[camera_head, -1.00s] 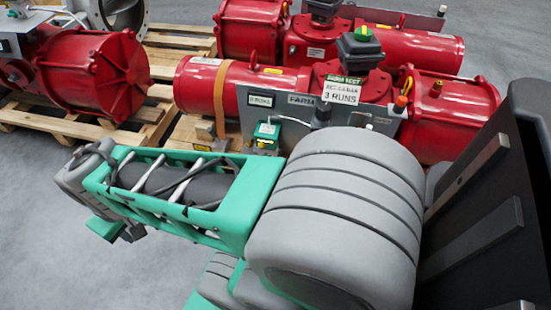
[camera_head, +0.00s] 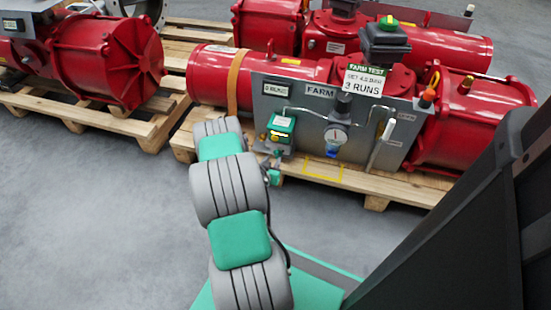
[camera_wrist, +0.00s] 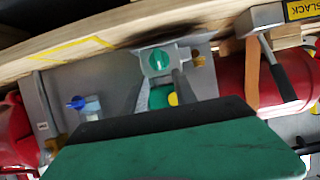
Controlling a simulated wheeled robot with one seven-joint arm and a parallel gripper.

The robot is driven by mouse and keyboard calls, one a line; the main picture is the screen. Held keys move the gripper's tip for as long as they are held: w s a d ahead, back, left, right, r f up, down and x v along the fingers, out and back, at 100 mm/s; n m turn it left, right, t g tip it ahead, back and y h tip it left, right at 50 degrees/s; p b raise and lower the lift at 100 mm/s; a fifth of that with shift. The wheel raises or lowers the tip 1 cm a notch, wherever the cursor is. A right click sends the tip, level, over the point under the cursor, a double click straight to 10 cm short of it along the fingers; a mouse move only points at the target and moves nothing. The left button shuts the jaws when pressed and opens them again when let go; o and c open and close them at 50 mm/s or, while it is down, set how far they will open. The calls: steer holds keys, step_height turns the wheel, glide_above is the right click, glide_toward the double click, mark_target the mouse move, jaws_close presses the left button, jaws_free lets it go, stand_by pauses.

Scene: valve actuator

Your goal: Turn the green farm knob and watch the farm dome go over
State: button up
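The farm panel (camera_head: 305,112), a grey plate marked FARM, stands on the front of a red actuator. A green box (camera_head: 281,125) with a yellow mark is at its left. In the wrist view, where the pallet is uppermost, a round green knob (camera_wrist: 160,59) sits on a small grey block with a brass fitting. My gripper (camera_wrist: 163,82) is just short of that block, its grey fingers apart; I see no grip on the knob. In the head view my gripper (camera_head: 271,170) is small, low by the panel's left end. The farm dome (camera_head: 388,21), green and yellow, tops a dark box.
A gauge (camera_head: 337,135) with a blue fitting and a white-tipped lever (camera_head: 386,132) stand out from the panel. A wooden pallet edge (camera_head: 322,179) runs below. Another red actuator (camera_head: 106,62) is at left. The grey floor at front left is clear.

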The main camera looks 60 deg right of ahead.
mark_target(277, 154)
steer(key=b+x, duration=0.1)
steer(key=x, duration=0.4)
steer(key=shift+f, duration=0.1)
steer(key=shift+c, duration=0.2)
jaws_close()
